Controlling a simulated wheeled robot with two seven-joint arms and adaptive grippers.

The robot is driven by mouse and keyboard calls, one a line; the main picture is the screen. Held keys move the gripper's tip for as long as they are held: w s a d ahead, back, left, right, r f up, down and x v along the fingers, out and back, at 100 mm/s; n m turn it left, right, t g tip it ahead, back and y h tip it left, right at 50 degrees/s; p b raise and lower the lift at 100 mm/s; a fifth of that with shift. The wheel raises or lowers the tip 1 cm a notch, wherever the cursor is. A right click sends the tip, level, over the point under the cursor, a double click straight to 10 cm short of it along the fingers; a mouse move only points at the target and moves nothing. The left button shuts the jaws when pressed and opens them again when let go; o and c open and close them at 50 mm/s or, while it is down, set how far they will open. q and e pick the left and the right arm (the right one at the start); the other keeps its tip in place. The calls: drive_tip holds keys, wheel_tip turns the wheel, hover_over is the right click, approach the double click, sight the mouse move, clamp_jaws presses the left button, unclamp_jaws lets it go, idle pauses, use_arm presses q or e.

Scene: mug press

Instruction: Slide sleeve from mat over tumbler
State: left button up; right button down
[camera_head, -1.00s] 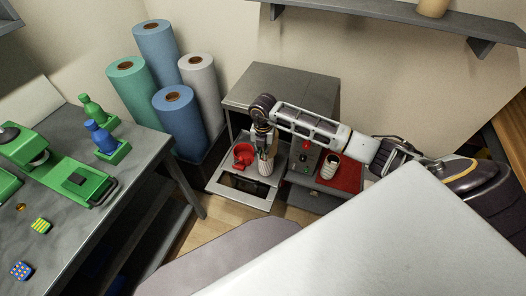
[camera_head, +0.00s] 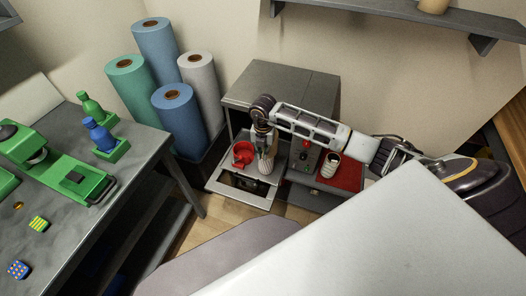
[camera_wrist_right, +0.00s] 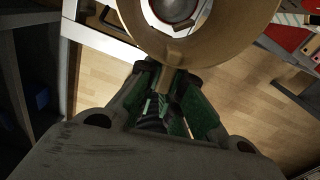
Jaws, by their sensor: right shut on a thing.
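My right gripper (camera_head: 264,150) is over the pulled-out metal tray, pointing down. In the right wrist view its fingers (camera_wrist_right: 170,75) are shut on the wall of a wide tan ring, the sleeve (camera_wrist_right: 222,40). Through the ring shows a pale round thing with a shiny middle, which looks like the tumbler (camera_wrist_right: 172,10). I cannot tell how far the sleeve is around it. In the head view a pale ribbed thing (camera_head: 266,167) shows right under the gripper. The red mat (camera_head: 349,180) is to the right, with a striped cup (camera_head: 329,167) on it. My left gripper is not in view.
A red object (camera_head: 243,154) stands on the tray (camera_head: 228,183), close left of the gripper. A grey box-like housing (camera_head: 280,85) rises behind it. A panel with buttons (camera_head: 304,158) stands between tray and mat. Wooden floor is open below.

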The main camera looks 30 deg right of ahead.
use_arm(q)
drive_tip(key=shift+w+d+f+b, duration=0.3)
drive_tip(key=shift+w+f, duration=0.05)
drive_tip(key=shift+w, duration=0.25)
use_arm(e)
drive_tip(key=shift+f, duration=0.55)
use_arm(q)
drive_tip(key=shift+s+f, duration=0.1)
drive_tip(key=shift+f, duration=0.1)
use_arm(e)
drive_tip(key=shift+f, duration=0.3)
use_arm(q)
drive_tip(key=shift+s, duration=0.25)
use_arm(e)
drive_tip(key=shift+f, duration=0.15)
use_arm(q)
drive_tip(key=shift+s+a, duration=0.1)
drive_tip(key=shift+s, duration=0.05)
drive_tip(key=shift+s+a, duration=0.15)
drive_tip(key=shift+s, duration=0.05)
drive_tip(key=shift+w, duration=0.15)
